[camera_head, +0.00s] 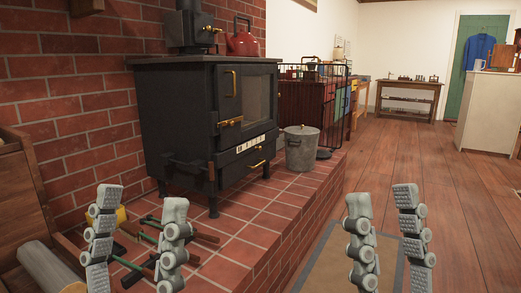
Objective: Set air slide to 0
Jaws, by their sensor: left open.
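A black stove (165,110) stands on the raised brick hearth at centre left. A pale marked strip (251,144) is on its front, below the door. It looks like the air slide's scale, but its marks are too small to read. My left gripper (141,202) is open and empty, low in front of the hearth and apart from the stove. My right gripper (382,200) is open and empty at lower right.
A metal bucket (301,150) stands on the hearth (250,226) right of the stove, before a black wire guard (327,95). A red kettle (243,42) is on the stove. Fire tools (150,238) lie behind my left gripper. The wooden floor (440,170) is clear at right.

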